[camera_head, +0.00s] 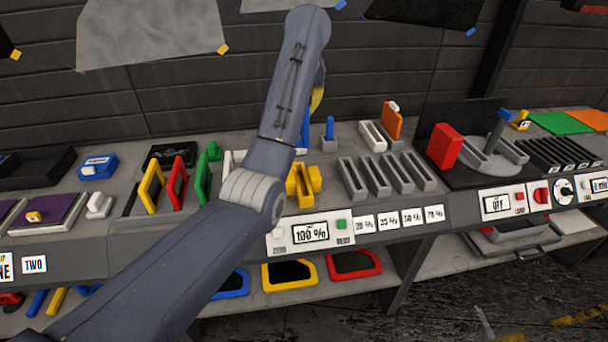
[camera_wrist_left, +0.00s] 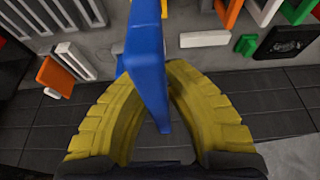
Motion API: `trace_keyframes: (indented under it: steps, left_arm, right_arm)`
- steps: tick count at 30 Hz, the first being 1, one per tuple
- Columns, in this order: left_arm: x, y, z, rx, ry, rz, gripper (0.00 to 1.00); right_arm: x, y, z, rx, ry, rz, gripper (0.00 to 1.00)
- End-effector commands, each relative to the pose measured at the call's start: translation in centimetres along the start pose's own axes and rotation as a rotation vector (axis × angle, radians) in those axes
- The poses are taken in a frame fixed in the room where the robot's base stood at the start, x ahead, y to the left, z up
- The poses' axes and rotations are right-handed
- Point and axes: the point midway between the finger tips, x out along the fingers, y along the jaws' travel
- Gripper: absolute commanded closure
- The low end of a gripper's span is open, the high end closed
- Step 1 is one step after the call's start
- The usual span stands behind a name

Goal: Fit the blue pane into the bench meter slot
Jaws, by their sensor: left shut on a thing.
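The blue pane (camera_wrist_left: 150,65) stands upright between the two yellow fingers of my left gripper (camera_wrist_left: 153,80) in the left wrist view. The fingers are shut on it. In the head view my left arm hides most of the gripper; one yellow finger (camera_head: 317,99) shows past the arm, with a blue sliver (camera_head: 305,137) beside it, probably the pane. The bench meter (camera_head: 310,233) reads 100 % on the front edge. A yellow slotted block (camera_head: 301,186) stands behind it, partly hidden by my arm; it seems to be the meter slot. My right gripper is not in view.
Grey slotted racks (camera_head: 385,176) stand right of the yellow block. Yellow (camera_head: 151,186), red and green frames stand left. A red block (camera_head: 444,146) stands right.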

Motion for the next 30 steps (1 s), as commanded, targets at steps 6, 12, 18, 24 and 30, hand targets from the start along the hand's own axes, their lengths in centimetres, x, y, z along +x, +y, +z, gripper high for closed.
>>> trace_keyframes:
  steps: [6,12,18,24,30]
  left_arm:
    - [2.2,-0.3,0.9,0.003,-0.006,-0.009,1.0]
    - [6.4,-0.3,2.8,0.001,-0.008,-0.007,1.0]
    - [10.3,-0.2,4.5,0.003,-0.008,-0.006,1.0]
    - [12.9,-0.1,5.6,0.004,-0.008,-0.003,1.0]
    - [13.9,-0.1,6.0,0.002,-0.007,-0.003,1.0]
  right_arm:
    - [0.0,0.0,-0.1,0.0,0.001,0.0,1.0]
    - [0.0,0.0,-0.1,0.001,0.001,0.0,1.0]
    - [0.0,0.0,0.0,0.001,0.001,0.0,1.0]
    - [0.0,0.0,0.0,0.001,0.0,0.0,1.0]
    - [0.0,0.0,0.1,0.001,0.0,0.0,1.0]
